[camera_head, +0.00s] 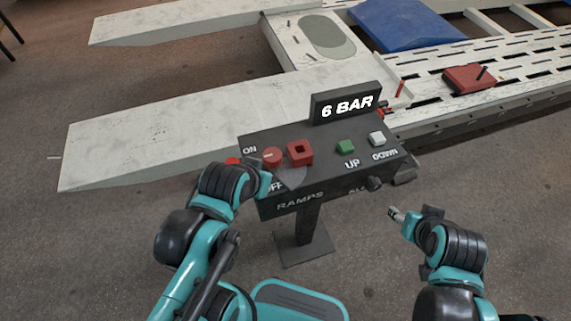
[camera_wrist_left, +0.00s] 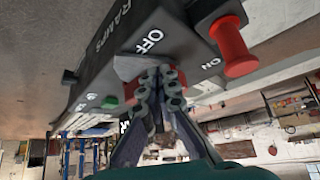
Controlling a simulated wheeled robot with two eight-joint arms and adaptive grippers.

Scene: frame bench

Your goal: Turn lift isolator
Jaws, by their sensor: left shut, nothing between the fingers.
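The dark control box (camera_head: 325,165) stands on a post in the head view. On its top face are ON and OFF labels, a round red knob (camera_head: 272,157) between them and a square red block (camera_head: 300,152) to its right. My left gripper (camera_head: 277,180) is at the box's near left part, close to the OFF label, and partly covers it. In the left wrist view its fingers (camera_wrist_left: 158,75) are shut and empty by the OFF label, hiding part of a red piece behind. Contact cannot be told. My right gripper (camera_head: 397,213) hangs right of the post, apart from the box.
Green UP (camera_head: 345,146) and white DOWN (camera_head: 377,139) buttons sit at the box's right. A "6 BAR" display (camera_head: 346,104) rises behind. A red cylinder (camera_wrist_left: 235,50) juts from the box in the wrist view. Lift ramps (camera_head: 200,120) lie beyond; floor in front is clear.

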